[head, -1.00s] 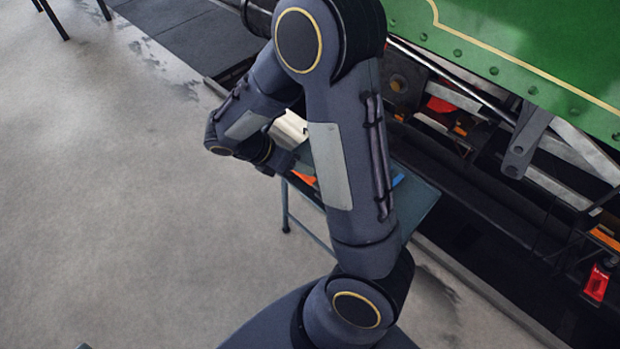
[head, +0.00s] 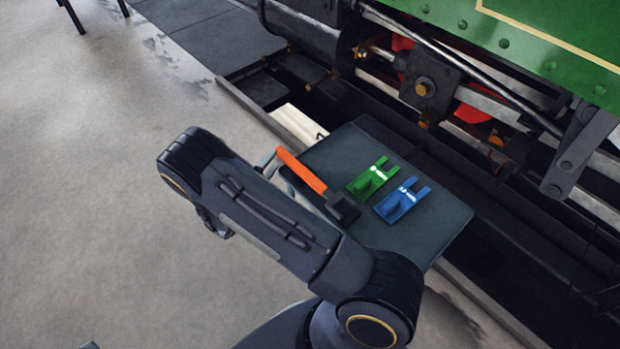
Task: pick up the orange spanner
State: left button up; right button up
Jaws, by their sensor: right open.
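A tool with an orange handle (head: 302,171) and a dark block-like head lies on the left part of a small dark table (head: 445,205). It looks more like a hammer than a spanner; no other orange tool shows on the table, though my arm covers its near left part. My right gripper (head: 218,228) shows only in small part below the raised end of my right arm, left of the table and apart from the tool. Its jaws are open and I see nothing in them. My left gripper is out of view.
A green forked piece (head: 370,178) and a blue forked piece (head: 403,201) lie right of the orange handle. A pale box-like thing (head: 296,124) is behind the table. The green tram side (head: 540,35) and its rods stand close behind. Open floor (head: 90,220) lies left.

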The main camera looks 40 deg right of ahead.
aim_at(278, 156)
jog(key=b+x, duration=0.1)
jog(key=x, duration=0.3)
jog(key=shift+s+d, duration=0.1)
jog(key=shift+d, duration=0.1)
jog(key=shift+c, duration=0.4)
grip_shut()
